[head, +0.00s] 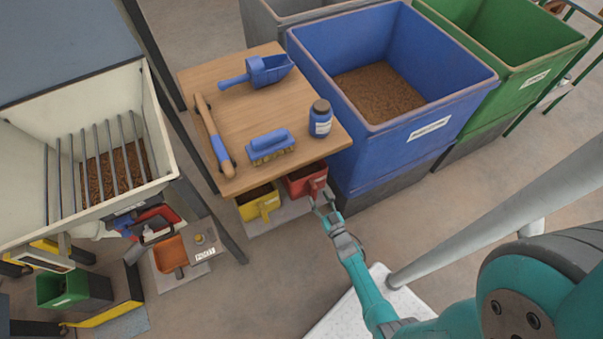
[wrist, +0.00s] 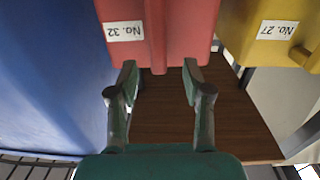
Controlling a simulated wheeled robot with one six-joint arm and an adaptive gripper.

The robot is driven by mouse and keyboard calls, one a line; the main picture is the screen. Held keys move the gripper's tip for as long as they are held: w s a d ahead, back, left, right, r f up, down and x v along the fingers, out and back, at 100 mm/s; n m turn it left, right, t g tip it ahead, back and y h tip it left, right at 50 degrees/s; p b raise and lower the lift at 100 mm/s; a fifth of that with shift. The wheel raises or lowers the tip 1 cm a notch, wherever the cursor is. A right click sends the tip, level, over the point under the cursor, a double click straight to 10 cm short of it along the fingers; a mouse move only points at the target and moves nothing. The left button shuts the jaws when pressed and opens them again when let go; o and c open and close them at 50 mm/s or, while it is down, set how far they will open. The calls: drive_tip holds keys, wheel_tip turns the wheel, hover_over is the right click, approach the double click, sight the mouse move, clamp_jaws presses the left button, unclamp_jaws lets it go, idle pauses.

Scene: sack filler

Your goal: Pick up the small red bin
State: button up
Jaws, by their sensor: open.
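The small red bin (head: 307,180) stands below the edge of the wooden table, to the right of a yellow bin (head: 258,203). In the wrist view the red bin (wrist: 185,30) fills the top middle, with an upside-down "No. 32" label and a red handle (wrist: 156,35) down its front. My gripper (head: 322,203) is at the red bin's front. In the wrist view my gripper (wrist: 160,70) is open and empty, its fingertips apart on either side of the handle's line. Whether either finger touches the bin I cannot tell.
The wooden table (head: 237,112) overhangs the bins and carries a blue scoop, a brush, a jar and a wooden-handled tool. A large blue bin (head: 420,130) stands close on the right. The yellow bin (wrist: 270,30) is close beside the red one. Floor in front is clear.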

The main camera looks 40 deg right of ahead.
sight(316, 191)
drive_tip(key=shift+x, duration=2.75)
drive_tip(key=shift+d+r, duration=0.1)
clamp_jaws()
